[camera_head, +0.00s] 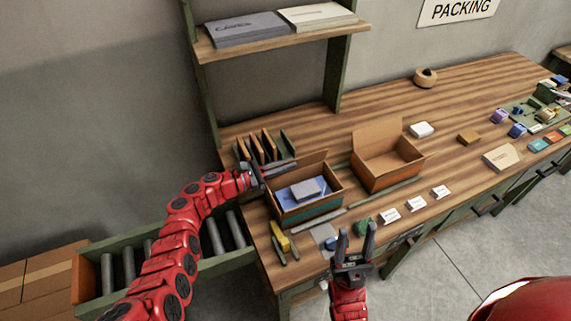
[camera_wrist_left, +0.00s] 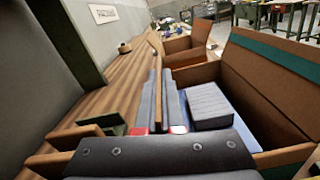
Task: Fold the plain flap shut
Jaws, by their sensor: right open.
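A brown carton with a teal band (camera_head: 308,209) stands open at the table's left end. Inside lie a grey block (camera_head: 305,188) and a blue sheet; the grey block also shows in the left wrist view (camera_wrist_left: 208,105). A plain brown flap (camera_head: 312,164) stands up at the carton's back edge. My left gripper (camera_head: 292,164) is at this flap, its fingers lying along it. My right gripper (camera_head: 356,232) is open and empty in front of the table.
A second open carton (camera_head: 386,170) stands to the right. Upright brown dividers (camera_head: 258,147) stand behind my left gripper. A shelf (camera_head: 275,38) hangs above the table.

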